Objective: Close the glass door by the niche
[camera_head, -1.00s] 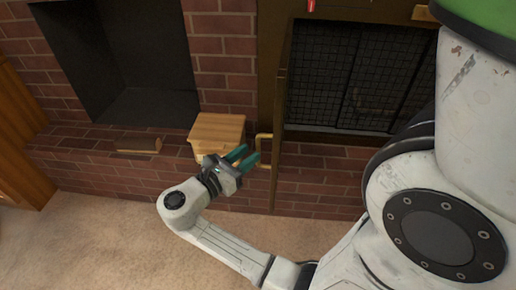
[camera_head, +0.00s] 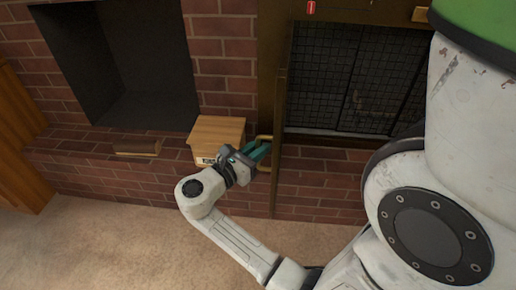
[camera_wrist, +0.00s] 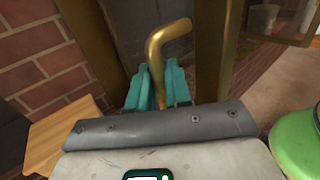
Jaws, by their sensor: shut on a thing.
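The glass door (camera_head: 281,100) stands open at the fireplace and shows nearly edge-on in the head view, with a brass frame. Its brass handle (camera_head: 263,138) sticks out to the left from the door's edge. My gripper (camera_head: 258,152) is at this handle with its teal fingers. In the wrist view the teal fingers (camera_wrist: 158,88) are shut around the lower part of the brass handle (camera_wrist: 166,38). The bend of the handle rises above the fingertips. The door frame (camera_wrist: 212,50) stands just right of the fingers.
A wooden box (camera_head: 217,130) stands on the brick ledge just left of my gripper. A small wood block (camera_head: 137,147) lies farther left, before the dark niche (camera_head: 125,65). A black mesh screen (camera_head: 350,75) fills the fireplace opening. Carpet (camera_head: 110,225) in front is clear.

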